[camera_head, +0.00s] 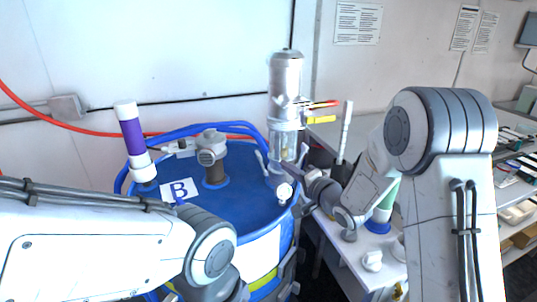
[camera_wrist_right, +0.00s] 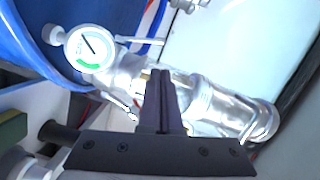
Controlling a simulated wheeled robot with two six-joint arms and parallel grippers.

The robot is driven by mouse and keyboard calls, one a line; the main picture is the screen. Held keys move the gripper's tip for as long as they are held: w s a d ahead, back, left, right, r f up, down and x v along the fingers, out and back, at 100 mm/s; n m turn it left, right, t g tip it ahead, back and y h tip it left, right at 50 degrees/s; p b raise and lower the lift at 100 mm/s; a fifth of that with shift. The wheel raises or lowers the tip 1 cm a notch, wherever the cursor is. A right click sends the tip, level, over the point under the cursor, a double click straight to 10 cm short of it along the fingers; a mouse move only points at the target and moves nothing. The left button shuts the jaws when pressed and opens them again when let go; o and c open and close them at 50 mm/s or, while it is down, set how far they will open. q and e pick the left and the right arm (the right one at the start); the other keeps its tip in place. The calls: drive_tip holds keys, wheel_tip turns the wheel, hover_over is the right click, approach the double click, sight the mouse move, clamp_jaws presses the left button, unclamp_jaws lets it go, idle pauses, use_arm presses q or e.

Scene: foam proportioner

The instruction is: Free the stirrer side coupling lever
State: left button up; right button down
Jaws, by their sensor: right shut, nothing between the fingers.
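The stirrer (camera_head: 286,75) is a silver cylinder standing upright on the blue drum (camera_head: 235,215), with a clear section (camera_head: 284,140) below it. A slim metal lever (camera_head: 261,160) stands out left of the coupling under it. In the right wrist view, a slim lever (camera_wrist_right: 122,105) lies left of my fingers, and another (camera_wrist_right: 140,40) sticks out on the far side of the metal body. I cannot tell which is the stirrer side lever. My right gripper (camera_head: 287,181) is shut and empty, close beside the coupling; its fingers (camera_wrist_right: 162,78) overlap the metal body. Contact is unclear. My left gripper is not visible.
A round gauge (camera_wrist_right: 90,47) sits beside the coupling; it shows as a white knob in the head view (camera_head: 285,192). A grey fitting (camera_head: 212,160), a purple-banded tube (camera_head: 132,130) and a "B" label (camera_head: 180,190) are on the drum. Red and yellow handles (camera_head: 320,112) project right of the stirrer.

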sight(262, 164)
drive_tip(key=p+x, duration=0.2)
drive_tip(key=x, duration=0.8)
drive_tip(key=shift+a, duration=0.1)
